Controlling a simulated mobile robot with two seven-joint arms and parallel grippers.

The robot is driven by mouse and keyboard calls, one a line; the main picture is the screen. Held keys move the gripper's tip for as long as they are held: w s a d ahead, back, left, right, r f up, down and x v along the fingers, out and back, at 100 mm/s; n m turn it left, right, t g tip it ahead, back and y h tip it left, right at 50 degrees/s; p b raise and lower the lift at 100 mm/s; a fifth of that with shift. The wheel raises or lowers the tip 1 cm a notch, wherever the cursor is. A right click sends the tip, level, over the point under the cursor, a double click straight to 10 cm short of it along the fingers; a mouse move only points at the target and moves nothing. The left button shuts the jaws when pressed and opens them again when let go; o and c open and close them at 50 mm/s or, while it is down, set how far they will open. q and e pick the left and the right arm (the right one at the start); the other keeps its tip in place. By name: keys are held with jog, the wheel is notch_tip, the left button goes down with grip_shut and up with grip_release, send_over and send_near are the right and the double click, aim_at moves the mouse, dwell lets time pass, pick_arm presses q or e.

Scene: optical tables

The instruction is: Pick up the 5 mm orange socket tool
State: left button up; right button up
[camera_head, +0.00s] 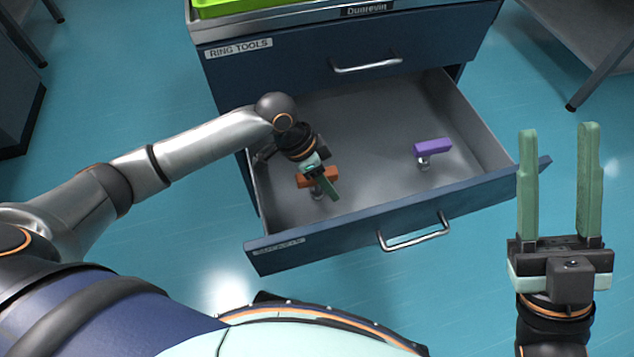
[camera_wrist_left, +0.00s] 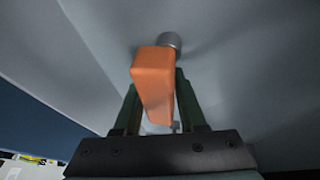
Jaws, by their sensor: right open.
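The orange socket tool (camera_head: 318,180) stands in the left part of the open drawer, its orange handle on top and a metal socket below. Its size marking is not readable. My left gripper (camera_head: 322,178) is over it from above, with its green fingers close on either side of the handle. In the left wrist view the orange handle (camera_wrist_left: 154,85) lies between the two fingers, with the metal socket (camera_wrist_left: 171,40) beyond it. The gripper looks shut on the handle. My right gripper (camera_head: 558,185) is open and empty, outside the drawer on the right.
A purple-handled tool (camera_head: 432,148) stands in the right part of the drawer (camera_head: 370,120). The drawer front (camera_head: 340,236) with its metal handle (camera_head: 415,240) is towards me. The closed "RING TOOLS" drawer (camera_head: 290,68) is above. The drawer floor between the two tools is clear.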

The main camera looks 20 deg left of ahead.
pick_arm(q)
grip_shut()
dwell(0.4)
